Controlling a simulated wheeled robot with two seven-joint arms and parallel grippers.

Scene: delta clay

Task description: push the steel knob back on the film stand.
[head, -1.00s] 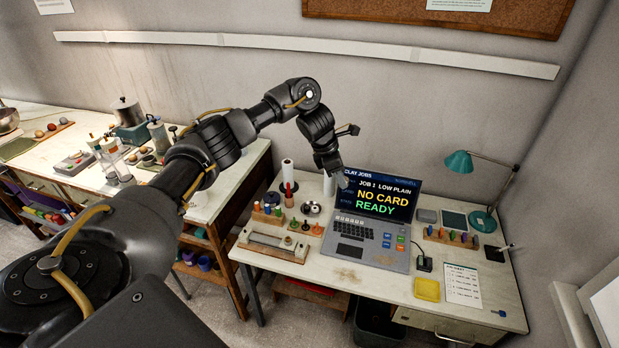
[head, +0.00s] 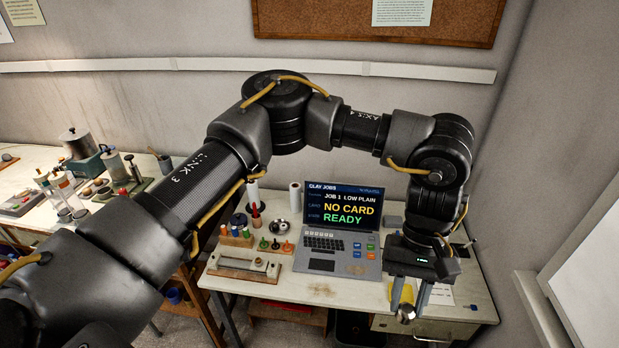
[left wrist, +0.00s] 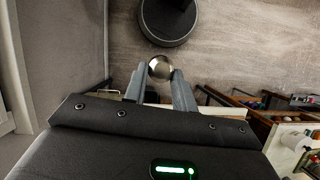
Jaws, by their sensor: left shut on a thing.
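The steel knob (head: 406,313) is a round shiny ball between the fingertips of my left gripper (head: 407,303). The gripper is shut on it and points down over the front right part of the desk. In the left wrist view the knob (left wrist: 160,68) sits at the ends of the two fingers of the left gripper (left wrist: 159,77). White upright rolls, one (head: 294,196) left of the laptop and one (head: 253,192) farther left, stand at the back of the desk. I cannot tell which is the film stand. My right gripper is not in view.
An open laptop (head: 340,262) reads "NO CARD READY". Left of it are a shiny steel dish (head: 281,228), small coloured pegs and a long metal-topped block (head: 244,267). The desk front is clear below the laptop.

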